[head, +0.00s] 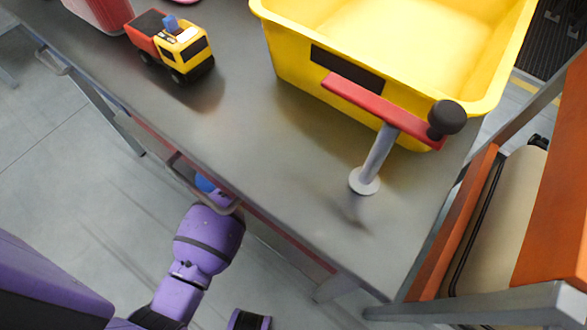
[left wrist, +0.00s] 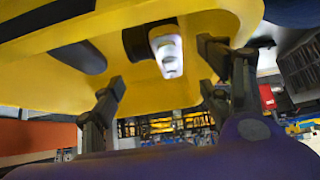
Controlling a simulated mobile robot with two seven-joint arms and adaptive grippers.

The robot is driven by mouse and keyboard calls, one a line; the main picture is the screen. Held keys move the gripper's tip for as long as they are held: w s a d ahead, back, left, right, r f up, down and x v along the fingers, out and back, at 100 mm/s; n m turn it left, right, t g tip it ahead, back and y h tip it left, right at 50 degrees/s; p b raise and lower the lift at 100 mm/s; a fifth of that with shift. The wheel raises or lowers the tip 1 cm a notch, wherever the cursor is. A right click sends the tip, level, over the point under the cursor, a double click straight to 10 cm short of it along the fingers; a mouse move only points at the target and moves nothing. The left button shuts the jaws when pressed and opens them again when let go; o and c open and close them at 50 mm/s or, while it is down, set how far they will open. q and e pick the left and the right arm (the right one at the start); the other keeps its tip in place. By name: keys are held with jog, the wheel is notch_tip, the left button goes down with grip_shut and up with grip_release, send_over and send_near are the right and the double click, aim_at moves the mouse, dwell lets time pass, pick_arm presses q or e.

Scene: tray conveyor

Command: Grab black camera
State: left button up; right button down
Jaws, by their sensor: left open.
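I cannot make out a black camera for certain in either view. In the left wrist view a dark round part with a bright white piece (left wrist: 168,55) shows against a yellow surface; I cannot tell what it is. My left gripper (left wrist: 160,88) is open, its two dark fingers apart with nothing between them. The white piece appears above the gap between the fingers. In the head view a purple arm of mine reaches the table's front edge, and its gripper is not visible there. My right gripper is not in view.
The grey table (head: 235,125) holds a toy truck (head: 177,47) and a yellow bin (head: 290,75). A red bar (head: 365,100) with a black knob (head: 447,118) sits on a grey post before the bin. An orange-framed structure (head: 545,200) stands right. The table's front middle is clear.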

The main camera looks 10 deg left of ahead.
pick_arm(q)
jog(key=b+x, duration=0.1)
jog(key=x, duration=0.3)
jog(key=b+x, duration=0.1)
jog(key=x, duration=0.2)
jog(key=shift+s+d+r+b, duration=0.1)
jog(key=shift+s+d+b, duration=0.05)
jog(key=shift+d+b, duration=0.2)
jog(key=c, duration=1.3)
jog(key=shift+r, duration=0.15)
jog(key=shift+c, duration=0.6)
